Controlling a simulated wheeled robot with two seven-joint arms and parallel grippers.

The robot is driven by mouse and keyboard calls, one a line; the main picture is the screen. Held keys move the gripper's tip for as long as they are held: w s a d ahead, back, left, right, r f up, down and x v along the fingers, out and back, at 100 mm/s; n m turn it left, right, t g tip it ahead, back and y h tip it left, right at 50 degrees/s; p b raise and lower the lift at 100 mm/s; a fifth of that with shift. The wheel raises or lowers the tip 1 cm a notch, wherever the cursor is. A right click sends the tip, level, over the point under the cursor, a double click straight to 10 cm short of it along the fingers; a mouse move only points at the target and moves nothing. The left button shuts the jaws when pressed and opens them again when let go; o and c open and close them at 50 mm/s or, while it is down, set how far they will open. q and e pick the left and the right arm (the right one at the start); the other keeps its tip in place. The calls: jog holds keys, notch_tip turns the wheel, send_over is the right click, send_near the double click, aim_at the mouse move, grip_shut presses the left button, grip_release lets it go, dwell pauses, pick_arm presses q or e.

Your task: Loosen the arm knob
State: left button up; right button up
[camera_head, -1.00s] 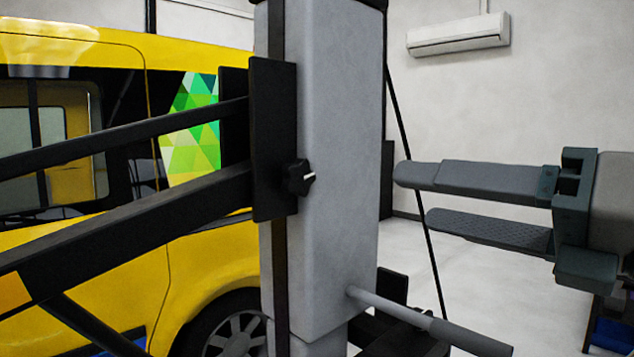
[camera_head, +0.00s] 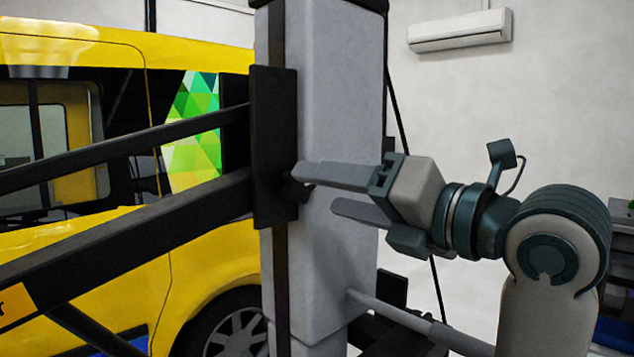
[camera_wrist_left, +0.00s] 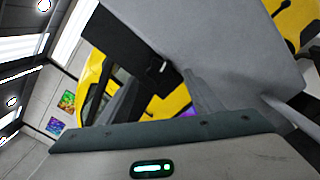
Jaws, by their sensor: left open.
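The arm knob (camera_head: 297,188) is small and black, on the black bracket plate (camera_head: 272,120) at the post's left edge. In the head view a finger covers most of it. In the left wrist view the knob (camera_wrist_left: 164,69) shows its white mark beside the dark plate. My left gripper (camera_head: 312,188) reaches in from the right side of the head view, across the post's face. Its jaws are open, the upper fingertip at the knob and the lower one below and to the right. I cannot tell whether a finger touches the knob. My right gripper is not in view.
The grey post (camera_head: 335,90) stands upright behind the fingers. Black arms (camera_head: 120,225) run left from the bracket, in front of a yellow van (camera_head: 130,290). A grey rod (camera_head: 390,315) sticks out low on the post. An air conditioner (camera_head: 460,31) hangs on the back wall.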

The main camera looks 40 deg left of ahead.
aim_at(303, 186)
pick_arm(q)
jog(key=shift+w+a, duration=0.15)
jog(key=shift+a, duration=1.5)
jog(key=shift+c, duration=0.3)
jog(key=c, duration=1)
